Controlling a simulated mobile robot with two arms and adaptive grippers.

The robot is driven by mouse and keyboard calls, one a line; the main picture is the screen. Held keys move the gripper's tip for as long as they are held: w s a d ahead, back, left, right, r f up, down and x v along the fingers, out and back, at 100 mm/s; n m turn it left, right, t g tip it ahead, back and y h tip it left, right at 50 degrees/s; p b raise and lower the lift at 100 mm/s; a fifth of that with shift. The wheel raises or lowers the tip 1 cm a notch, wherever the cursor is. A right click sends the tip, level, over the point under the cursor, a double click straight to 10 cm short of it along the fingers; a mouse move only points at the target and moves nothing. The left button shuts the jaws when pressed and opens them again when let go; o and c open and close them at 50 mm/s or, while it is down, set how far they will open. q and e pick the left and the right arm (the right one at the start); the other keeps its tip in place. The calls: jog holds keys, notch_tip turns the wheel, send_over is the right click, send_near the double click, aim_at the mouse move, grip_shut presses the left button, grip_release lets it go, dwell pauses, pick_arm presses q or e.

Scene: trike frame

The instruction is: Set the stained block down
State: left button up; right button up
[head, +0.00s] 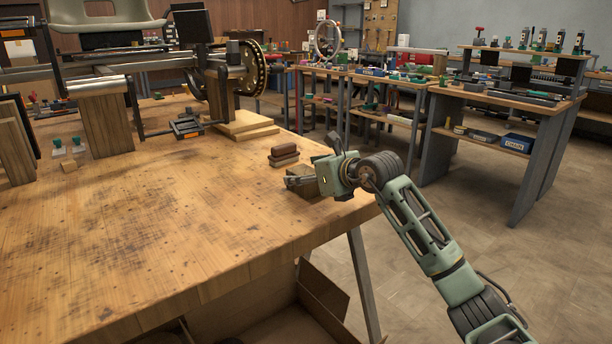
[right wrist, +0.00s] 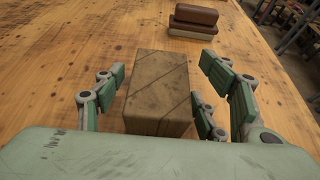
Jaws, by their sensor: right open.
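The stained block (right wrist: 157,90) is a brown block with dark smudges and thin dark lines across its top. In the right wrist view it stands between the fingers of my right gripper (right wrist: 163,72), with a gap on the left and a narrower one on the right. In the head view the block (head: 327,182) is partly hidden by my right gripper (head: 303,182), low over the right edge area of the wooden table (head: 190,225). The gripper is open. The block appears to rest on the tabletop, though its base is mostly hidden. My left gripper is not in view.
Two stacked brown blocks (head: 284,156) lie just beyond the gripper. A trike frame (head: 185,60) on wooden supports fills the back of the table. The front middle of the table is clear. An open cardboard box (head: 322,290) is below the table edge.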

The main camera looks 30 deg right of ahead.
jog(key=shift+r, duration=0.1)
jog(key=shift+s+d+r, duration=0.1)
jog(key=shift+s+r, duration=0.05)
jog(key=shift+s, duration=0.2)
jog(key=v, duration=0.3)
jog(key=shift+s, duration=0.15)
jog(key=v, duration=0.6)
jog(key=shift+s+r, duration=0.1)
jog(key=shift+s, duration=0.05)
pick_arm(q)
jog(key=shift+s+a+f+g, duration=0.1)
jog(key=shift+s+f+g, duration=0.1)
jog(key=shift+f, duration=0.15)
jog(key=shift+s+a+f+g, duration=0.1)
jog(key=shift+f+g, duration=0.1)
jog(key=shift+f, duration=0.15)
pick_arm(e)
jog(key=shift+v, duration=0.8)
